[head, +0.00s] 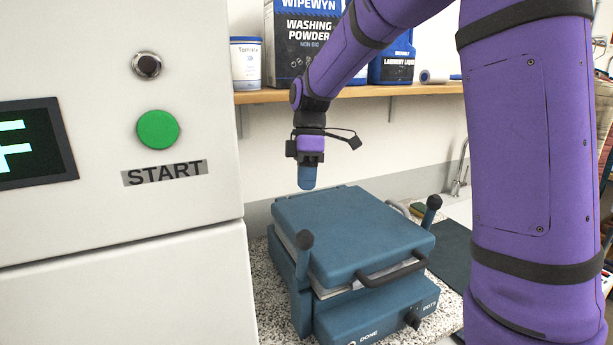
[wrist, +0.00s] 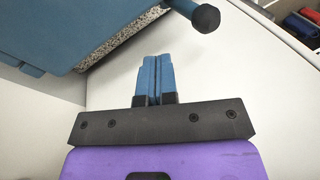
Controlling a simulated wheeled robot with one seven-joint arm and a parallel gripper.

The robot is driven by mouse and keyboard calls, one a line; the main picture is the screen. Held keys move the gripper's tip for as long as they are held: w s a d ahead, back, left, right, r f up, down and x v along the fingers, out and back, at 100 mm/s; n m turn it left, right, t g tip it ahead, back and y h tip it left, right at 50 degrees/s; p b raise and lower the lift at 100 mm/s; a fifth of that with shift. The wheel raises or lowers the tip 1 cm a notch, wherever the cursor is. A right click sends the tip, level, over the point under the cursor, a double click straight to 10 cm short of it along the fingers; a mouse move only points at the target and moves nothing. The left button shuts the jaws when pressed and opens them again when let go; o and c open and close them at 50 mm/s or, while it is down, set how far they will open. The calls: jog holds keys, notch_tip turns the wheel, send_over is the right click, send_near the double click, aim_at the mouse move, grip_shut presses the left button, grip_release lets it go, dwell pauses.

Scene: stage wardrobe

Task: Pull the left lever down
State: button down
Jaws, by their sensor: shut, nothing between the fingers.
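The blue press (head: 350,235) stands on the speckled worktop. Its left lever (head: 304,242) points up at the near left corner, with a dark round knob on top. A matching right lever (head: 432,208) stands up on the other side. My gripper (head: 307,186) points down above the press's left side, higher than the left lever's knob and apart from it. Its blue fingers are together and empty. In the wrist view the fingers (wrist: 154,65) are closed, and a lever with a black knob (wrist: 206,18), seemingly the left one, lies ahead and to the right.
A white machine (head: 120,230) with a green START button (head: 158,129) stands close on the left. A wooden shelf (head: 420,89) with washing powder (head: 302,40) runs behind my arm. A dark handle (head: 392,269) sticks out of the press front. A sink tap (head: 461,170) is at the right.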

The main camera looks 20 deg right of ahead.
aim_at(303, 261)
jog(key=x, duration=0.6)
jog(key=shift+s+f, duration=0.1)
jog(key=shift+f, duration=0.2)
jog(key=s, duration=0.1)
jog(key=s+a, duration=0.1)
jog(key=s, duration=0.1)
jog(key=shift+s+a+f, duration=0.2)
jog(key=shift+a+f, duration=0.1)
jog(key=shift+a, duration=0.1)
